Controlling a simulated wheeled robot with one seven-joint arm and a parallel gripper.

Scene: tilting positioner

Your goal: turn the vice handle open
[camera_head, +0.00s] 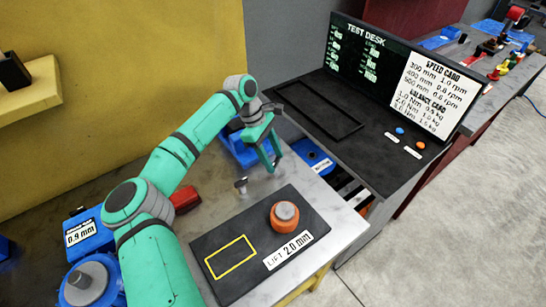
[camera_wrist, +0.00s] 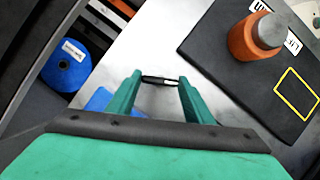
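My gripper (camera_head: 271,160) reaches down over the grey table beside the blue vice (camera_head: 240,150). In the wrist view my gripper (camera_wrist: 160,79) has its two teal fingers well apart. A thin dark bar, which looks like the vice handle (camera_wrist: 159,80), lies crosswise between the fingertips. Its ends come close to both fingers; I cannot tell whether they touch. The handle is hidden by my fingers in the head view. A blue part of the vice (camera_wrist: 100,100) shows beside the left finger in the wrist view, mostly hidden by my gripper.
A dark plate (camera_head: 225,235) with a yellow outline bears an orange, grey-topped piece (camera_head: 285,215). A small upright metal part (camera_head: 241,185) stands near the plate. A red block (camera_head: 185,198) lies beside my arm. The test desk (camera_head: 345,130) adjoins at the right.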

